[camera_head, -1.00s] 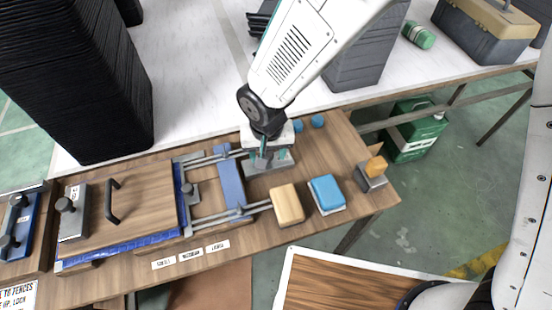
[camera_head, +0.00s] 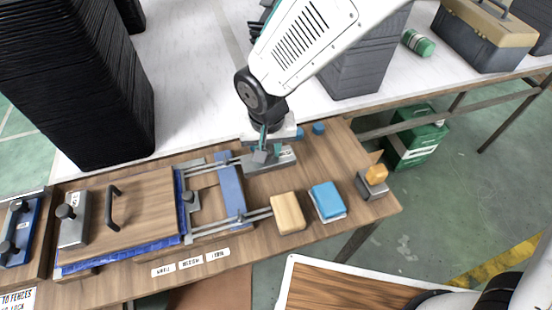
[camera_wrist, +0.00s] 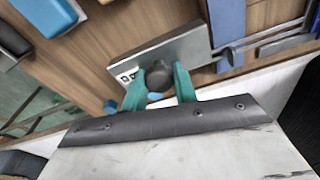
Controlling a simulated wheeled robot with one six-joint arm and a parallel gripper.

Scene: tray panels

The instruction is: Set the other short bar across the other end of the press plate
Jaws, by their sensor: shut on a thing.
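The press plate (camera_head: 140,195) is a wooden board with a black handle (camera_head: 113,203), lying over blue material at the left of the bench. One short grey bar (camera_head: 73,228) with a dark round knob lies across its left end. The other short grey bar (camera_head: 283,161) is right of the blue strip. In the wrist view this bar (camera_wrist: 187,50) is a flat metal piece with a small label. My gripper (camera_head: 262,147) has its teal fingers (camera_wrist: 158,85) shut around the bar's dark knob. Whether the bar touches the bench is unclear.
A sliding frame with metal rails (camera_head: 215,163), a blue strip (camera_head: 231,190) and a knobbed grey piece (camera_head: 190,203) adjoins the plate's right edge. A wooden block (camera_head: 287,213), a blue block (camera_head: 328,200) and an orange-topped holder (camera_head: 372,188) stand right. A black stack (camera_head: 75,90) rises behind.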

